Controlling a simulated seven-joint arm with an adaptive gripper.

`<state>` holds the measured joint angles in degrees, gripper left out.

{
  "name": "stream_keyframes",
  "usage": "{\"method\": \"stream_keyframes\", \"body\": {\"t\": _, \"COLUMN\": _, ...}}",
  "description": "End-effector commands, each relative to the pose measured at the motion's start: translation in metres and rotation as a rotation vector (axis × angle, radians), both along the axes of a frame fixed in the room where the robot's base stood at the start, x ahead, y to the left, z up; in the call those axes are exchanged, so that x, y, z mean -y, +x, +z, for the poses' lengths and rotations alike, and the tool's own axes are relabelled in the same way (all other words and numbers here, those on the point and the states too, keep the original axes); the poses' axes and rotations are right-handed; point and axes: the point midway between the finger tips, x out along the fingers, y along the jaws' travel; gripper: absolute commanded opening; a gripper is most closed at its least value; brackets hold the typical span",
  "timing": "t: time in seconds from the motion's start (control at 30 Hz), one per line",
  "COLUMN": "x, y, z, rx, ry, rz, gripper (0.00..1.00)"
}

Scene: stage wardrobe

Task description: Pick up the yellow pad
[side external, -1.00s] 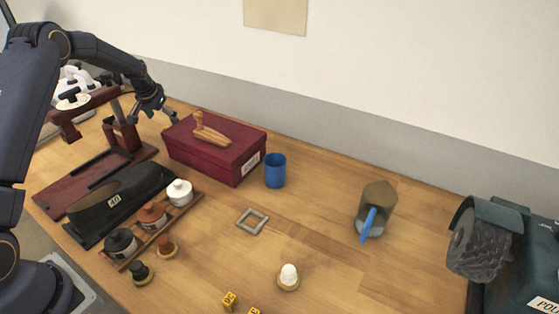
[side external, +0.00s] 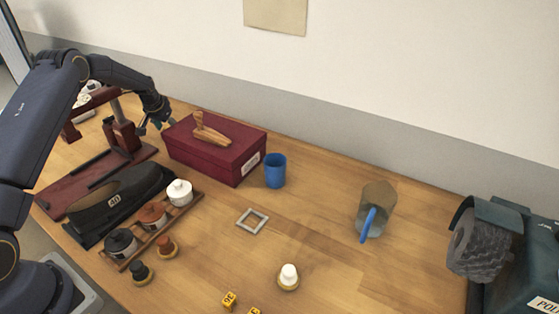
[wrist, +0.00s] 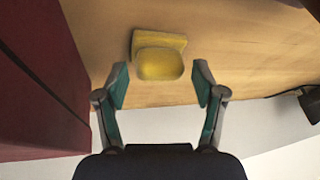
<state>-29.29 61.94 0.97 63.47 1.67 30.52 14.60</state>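The yellow pad (wrist: 160,62) lies on the wooden table in the wrist view, with a rounded yellow front part and a flatter, block-like part behind it. My gripper (wrist: 160,80) is open, its two teal-padded fingers on either side of the pad's near end. A gap shows between each finger and the pad, and nothing is held. In the side view my gripper (side external: 155,124) is low by the left end of the dark red box (side external: 214,158). The pad cannot be seen in the side view.
The box's dark red wall (wrist: 35,100) stands close on the left in the wrist view. A dark red press-like stand (side external: 122,135) is left of my gripper in the side view. A wooden-handled item (side external: 210,130) lies on the box, and a blue cup (side external: 275,171) stands beside it.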

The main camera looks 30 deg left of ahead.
Motion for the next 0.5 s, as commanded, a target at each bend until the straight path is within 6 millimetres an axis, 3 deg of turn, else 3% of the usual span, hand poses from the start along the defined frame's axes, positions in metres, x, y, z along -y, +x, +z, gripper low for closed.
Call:
{"method": "stream_keyframes", "body": {"t": 0.03, "x": 0.0, "y": 0.0, "z": 0.0001, "rx": 0.0, "ry": 0.0, "rz": 0.0, "gripper": 0.6}}
{"method": "stream_keyframes", "body": {"t": 0.37, "x": 0.0003, "y": -0.0001, "z": -0.0001, "rx": -0.001, "ry": 0.0, "rz": 0.0, "gripper": 0.26}}
{"method": "stream_keyframes", "body": {"t": 0.5, "x": 0.0004, "y": -0.0001, "z": -0.0001, "rx": -0.001, "ry": -0.001, "rz": 0.0, "gripper": 0.24}}
